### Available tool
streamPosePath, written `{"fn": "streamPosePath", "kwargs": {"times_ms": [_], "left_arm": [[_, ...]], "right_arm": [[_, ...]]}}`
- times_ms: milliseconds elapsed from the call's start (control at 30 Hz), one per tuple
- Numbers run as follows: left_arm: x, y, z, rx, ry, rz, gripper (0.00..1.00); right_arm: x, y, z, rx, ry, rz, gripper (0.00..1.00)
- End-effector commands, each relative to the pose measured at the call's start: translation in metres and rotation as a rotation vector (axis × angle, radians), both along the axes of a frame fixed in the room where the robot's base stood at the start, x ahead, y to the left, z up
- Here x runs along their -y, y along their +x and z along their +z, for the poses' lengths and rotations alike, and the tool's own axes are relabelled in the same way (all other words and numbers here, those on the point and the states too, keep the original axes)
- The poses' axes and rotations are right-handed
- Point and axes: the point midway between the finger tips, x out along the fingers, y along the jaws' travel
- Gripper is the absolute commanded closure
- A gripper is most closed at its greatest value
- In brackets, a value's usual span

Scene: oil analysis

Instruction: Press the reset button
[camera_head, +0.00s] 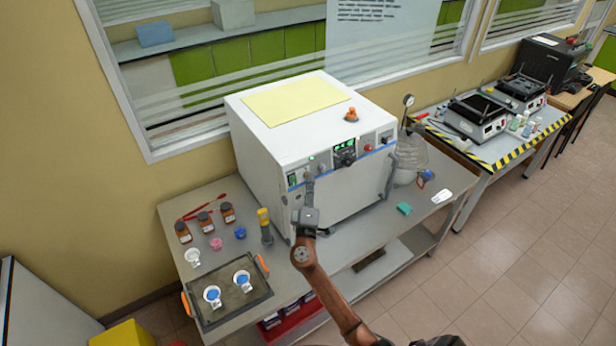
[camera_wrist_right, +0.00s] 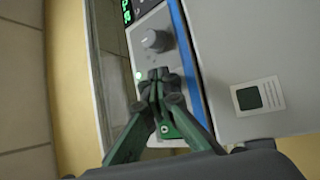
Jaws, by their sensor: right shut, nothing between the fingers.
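A large white box-shaped machine (camera_head: 262,145) stands on a grey bench. Its upper front strip holds a green-lit display (camera_head: 344,147), knobs and a red button (camera_head: 368,148). I cannot read which control is the reset button. My right gripper (camera_head: 309,179) is shut and empty, its tips at the left part of this strip. In the right wrist view the closed fingertips (camera_wrist_right: 158,77) overlap the panel beside a grey knob (camera_wrist_right: 155,40) and a small pale-green round spot (camera_wrist_right: 138,75). I cannot tell whether the tips touch the panel. My left gripper is out of view.
Brown bottles (camera_head: 205,220), a yellow-capped item (camera_head: 264,222) and a dark tray (camera_head: 230,314) with orange handles are left of the machine. The floor in front of the bench is clear at right.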

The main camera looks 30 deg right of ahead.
Motion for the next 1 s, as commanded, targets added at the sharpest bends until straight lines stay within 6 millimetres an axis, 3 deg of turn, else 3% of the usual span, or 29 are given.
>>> {"fn": "streamPosePath", "kwargs": {"times_ms": [333, 667, 1000], "left_arm": [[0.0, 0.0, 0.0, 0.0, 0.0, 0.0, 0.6], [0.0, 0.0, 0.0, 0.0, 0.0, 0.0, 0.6], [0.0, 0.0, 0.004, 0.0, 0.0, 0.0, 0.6]], "right_arm": [[0.001, -0.014, 0.002, -0.001, 0.0, 0.0, 1.0], [0.001, -0.016, 0.003, -0.001, 0.0, 0.0, 1.0], [0.003, -0.044, 0.009, -0.001, 0.0, 0.0, 1.0]]}}
